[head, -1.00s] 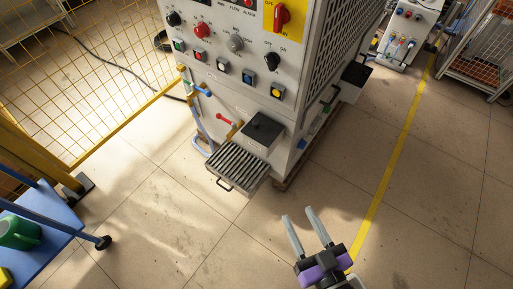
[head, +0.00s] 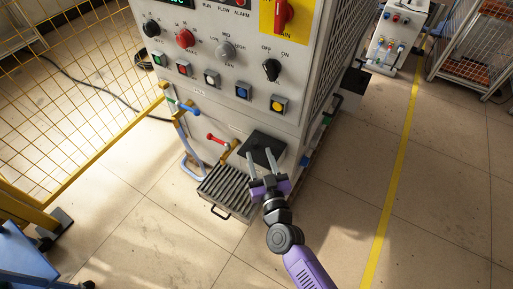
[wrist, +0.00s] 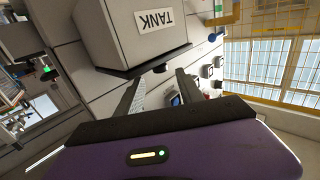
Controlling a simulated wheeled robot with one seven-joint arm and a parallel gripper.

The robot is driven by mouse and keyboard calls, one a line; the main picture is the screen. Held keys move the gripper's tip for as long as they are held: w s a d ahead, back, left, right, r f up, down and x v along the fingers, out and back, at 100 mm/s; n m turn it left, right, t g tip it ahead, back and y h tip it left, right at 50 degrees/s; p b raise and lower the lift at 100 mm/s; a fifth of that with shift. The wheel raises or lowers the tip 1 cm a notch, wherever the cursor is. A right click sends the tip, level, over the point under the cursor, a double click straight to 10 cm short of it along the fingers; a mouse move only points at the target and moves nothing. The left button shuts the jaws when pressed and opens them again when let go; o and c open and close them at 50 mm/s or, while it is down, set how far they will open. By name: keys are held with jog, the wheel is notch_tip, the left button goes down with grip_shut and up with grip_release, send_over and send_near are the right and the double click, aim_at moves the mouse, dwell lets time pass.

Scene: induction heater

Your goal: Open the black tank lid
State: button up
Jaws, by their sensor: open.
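The black tank lid (head: 268,142) lies flat and closed on top of the small tank at the front of the white machine. In the wrist view the tank (wrist: 110,30) appears upside down with its TANK label (wrist: 155,20), and a small dark knob (wrist: 160,68) sticks out at the lid's edge. My gripper (head: 265,156) is open at the front edge of the lid. In the wrist view my fingertips (wrist: 160,75) are on either side of the knob, with nothing clamped between them. Contact with the lid cannot be told.
A slatted grey tray (head: 228,190) with a handle juts out left of my gripper. A red-handled valve (head: 217,139) and a blue-handled valve (head: 187,107) are on the machine front. Buttons and knobs sit above the lid. The floor to the right is clear.

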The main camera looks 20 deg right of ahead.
aim_at(255, 145)
jog(key=shift+w+d, duration=0.15)
jog(key=shift+w, duration=0.9)
jog(key=shift+w+d, duration=0.15)
jog(key=shift+w, duration=0.85)
jog(key=shift+c, duration=0.2)
grip_shut()
jog(key=shift+a, duration=0.1)
